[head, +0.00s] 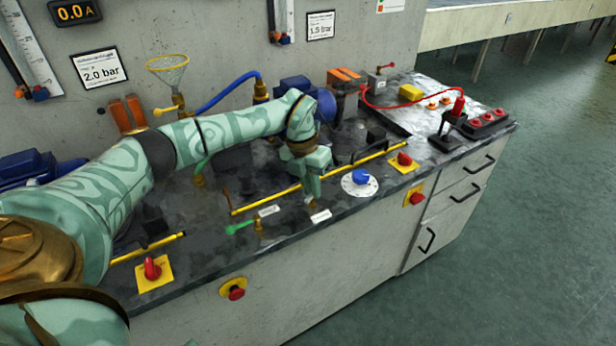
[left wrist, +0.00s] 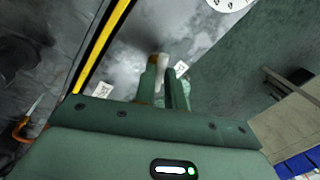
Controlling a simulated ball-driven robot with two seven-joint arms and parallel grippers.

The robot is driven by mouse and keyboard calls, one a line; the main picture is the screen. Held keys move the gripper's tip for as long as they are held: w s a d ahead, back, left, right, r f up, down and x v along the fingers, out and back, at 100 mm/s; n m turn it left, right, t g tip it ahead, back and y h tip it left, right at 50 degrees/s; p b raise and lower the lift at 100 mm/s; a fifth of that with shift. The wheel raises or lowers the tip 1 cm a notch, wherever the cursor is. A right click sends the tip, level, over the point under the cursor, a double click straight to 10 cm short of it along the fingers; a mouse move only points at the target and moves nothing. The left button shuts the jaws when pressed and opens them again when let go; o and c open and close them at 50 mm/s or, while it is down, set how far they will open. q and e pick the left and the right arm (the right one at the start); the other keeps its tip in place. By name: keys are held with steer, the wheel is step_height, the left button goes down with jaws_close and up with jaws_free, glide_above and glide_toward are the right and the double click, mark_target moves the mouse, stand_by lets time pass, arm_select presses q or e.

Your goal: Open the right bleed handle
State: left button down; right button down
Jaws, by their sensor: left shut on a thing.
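My left gripper (head: 313,190) reaches down to the front of the bench, just left of the white dial with a blue knob (head: 360,180). Its fingers (left wrist: 165,88) are shut on a small pale part in the left wrist view, which I take as the right bleed handle (left wrist: 163,62). In the head view the gripper hides that handle; a small white label (head: 320,216) lies beside it. The other bleed handle (head: 240,227), green on a brass valve, stands to the left and points left, near its own label (head: 268,211). My right gripper is not in view.
A yellow rail (head: 265,199) runs behind the handles along the bench. Red knobs on yellow plates sit at left (head: 152,268) and right (head: 404,162). Pumps, blue hose and a funnel (head: 168,70) stand behind my arm. The floor (head: 520,220) at right is clear.

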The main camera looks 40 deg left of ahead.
arm_select(q)
steer(key=n+p, duration=0.3)
steer(key=n+t+p, duration=0.1)
steer(key=n+p, duration=0.2)
steer(key=p, duration=0.1)
steer(key=n+p, duration=0.3)
steer(key=shift+s+r+t+y, duration=0.2)
steer(key=shift+r+t+y, duration=0.1)
steer(key=shift+r+y, duration=0.1)
steer(key=shift+s+f+n+y+p, duration=0.1)
steer(key=shift+f+n+y+p, duration=0.05)
steer(key=shift+n+p, duration=0.8)
steer(key=shift+f+n+y+p, duration=0.15)
steer(key=shift+n+p, duration=0.7)
steer(key=shift+p, duration=0.1)
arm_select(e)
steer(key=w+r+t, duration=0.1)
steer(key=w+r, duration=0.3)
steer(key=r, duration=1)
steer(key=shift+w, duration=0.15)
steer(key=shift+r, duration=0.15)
arm_select(q)
steer(key=c, duration=1.5)
jaws_free()
